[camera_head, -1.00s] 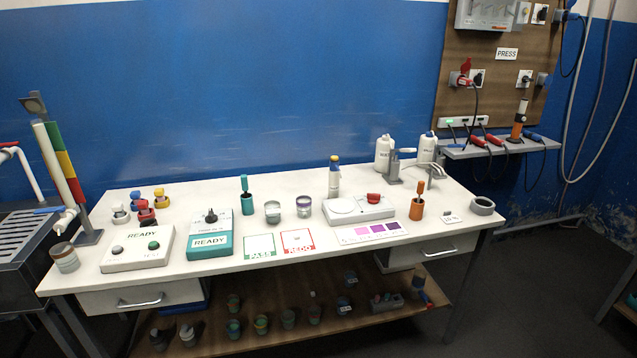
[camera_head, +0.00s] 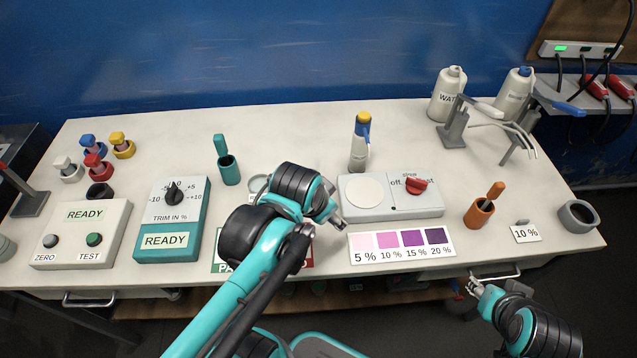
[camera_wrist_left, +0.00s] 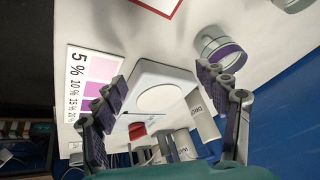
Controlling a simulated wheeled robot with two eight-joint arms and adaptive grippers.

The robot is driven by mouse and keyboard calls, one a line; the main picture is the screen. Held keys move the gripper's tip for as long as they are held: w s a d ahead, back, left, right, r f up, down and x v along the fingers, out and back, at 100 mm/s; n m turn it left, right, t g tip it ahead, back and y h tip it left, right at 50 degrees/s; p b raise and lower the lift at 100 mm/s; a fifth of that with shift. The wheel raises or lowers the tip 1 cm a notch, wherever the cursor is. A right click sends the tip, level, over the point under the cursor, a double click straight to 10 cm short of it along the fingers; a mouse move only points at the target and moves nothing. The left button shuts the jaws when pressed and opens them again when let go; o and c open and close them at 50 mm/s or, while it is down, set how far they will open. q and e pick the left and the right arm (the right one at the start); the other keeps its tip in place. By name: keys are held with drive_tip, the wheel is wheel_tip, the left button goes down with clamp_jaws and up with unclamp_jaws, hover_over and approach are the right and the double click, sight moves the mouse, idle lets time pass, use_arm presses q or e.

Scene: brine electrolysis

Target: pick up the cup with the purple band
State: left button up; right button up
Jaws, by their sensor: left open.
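The cup with the purple band (camera_wrist_left: 220,46) stands in the upper right of the left wrist view, a clear cup with a purple stripe. In the head view my left arm hides it. My left gripper (camera_wrist_left: 165,85) is open and empty, its two dark fingers apart; the cup is beyond the right finger, not between them. In the head view this gripper (camera_head: 336,214) is over the table, just left of the white stirrer plate. My right gripper (camera_head: 476,286) is low at the table's front edge; its finger gap is too small to judge.
The stirrer (camera_head: 400,203) with a red knob and the purple colour card (camera_head: 405,245) are right of my left gripper. Another cup (camera_head: 259,184) shows partly behind my left arm. An orange holder (camera_head: 479,213) and a teal holder (camera_head: 229,170) stand on the table.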

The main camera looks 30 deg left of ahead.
use_arm(q)
drive_tip(key=w+a+m+g+p, duration=0.2)
drive_tip(key=w+a+m, duration=0.1)
drive_tip(key=m, duration=0.1)
drive_tip(key=w+a+m+g+p, duration=0.1)
drive_tip(key=w+a+m+p, duration=0.1)
drive_tip(key=w+m, duration=0.1)
drive_tip(key=w+a+r+m+g+p, duration=0.1)
drive_tip(key=w+a+m+g+p, duration=0.1)
drive_tip(key=m, duration=0.3)
drive_tip(key=shift+w+a+g, duration=0.3)
drive_tip(key=shift+w+a, duration=0.35)
drive_tip(key=shift+a, duration=0.15)
wheel_tip(320, 180, down, 2)
drive_tip(key=shift+s+m, duration=0.1)
drive_tip(key=shift+m, duration=0.2)
drive_tip(key=f+b, duration=0.2)
drive_tip(key=f, duration=0.1)
drive_tip(key=f+b, duration=0.1)
drive_tip(key=f, duration=0.1)
drive_tip(key=shift+s+a+f, duration=0.1)
drive_tip(key=shift+a+f, duration=0.1)
drive_tip(key=shift+a, duration=0.05)
drive_tip(key=shift+r, duration=0.1)
drive_tip(key=shift+c, duration=0.3)
use_arm(e)
drive_tip(key=r, duration=0.4)
drive_tip(key=shift+w+a+r, duration=0.1)
drive_tip(key=shift+w+r, duration=0.05)
drive_tip(key=shift+w, duration=0.05)
